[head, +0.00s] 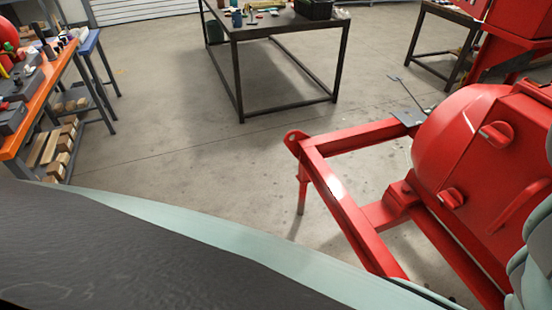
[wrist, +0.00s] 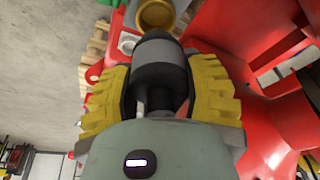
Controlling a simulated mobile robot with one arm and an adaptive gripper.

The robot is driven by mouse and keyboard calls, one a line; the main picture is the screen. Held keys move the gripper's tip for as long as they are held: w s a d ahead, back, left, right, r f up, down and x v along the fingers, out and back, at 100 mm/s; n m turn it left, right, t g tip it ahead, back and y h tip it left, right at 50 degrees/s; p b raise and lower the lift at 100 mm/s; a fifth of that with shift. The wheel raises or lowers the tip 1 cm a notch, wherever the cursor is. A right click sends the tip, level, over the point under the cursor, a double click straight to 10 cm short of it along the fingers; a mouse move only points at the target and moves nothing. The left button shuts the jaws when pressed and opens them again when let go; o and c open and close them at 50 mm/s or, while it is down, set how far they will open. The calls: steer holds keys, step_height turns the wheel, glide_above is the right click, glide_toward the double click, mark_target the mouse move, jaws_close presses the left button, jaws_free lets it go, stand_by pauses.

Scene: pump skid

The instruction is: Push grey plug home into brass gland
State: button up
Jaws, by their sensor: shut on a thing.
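In the wrist view my gripper (wrist: 160,108) has its yellow-padded fingers closed on the grey plug (wrist: 158,56). The plug is a dark grey cylinder with a lighter grey band, pointing away from my palm. The brass gland (wrist: 157,14) is a yellowish ring at the top of the wrist view, just beyond the plug's far end. The plug's tip is close to the gland and overlaps its lower edge in the picture; I cannot tell whether it is inside. The head view shows neither the plug, the gland nor my gripper's fingers.
The red pump skid frame (head: 345,205) and red housing (head: 475,140) stand at the right of the head view. A dark table (head: 285,24) is at the back and an orange-topped bench (head: 38,105) at the left. Concrete floor between them is clear.

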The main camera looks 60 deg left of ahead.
steer(key=shift+f+b, duration=0.45)
steer(key=shift+f, duration=0.7)
steer(key=shift+f+b, duration=1.25)
steer(key=shift+f, duration=0.55)
stand_by(0.4)
steer(key=o, duration=1.3)
steer(key=shift+o, duration=0.2)
steer(key=shift+r, duration=0.1)
steer(key=v, duration=1.2)
steer(key=shift+s, duration=0.1)
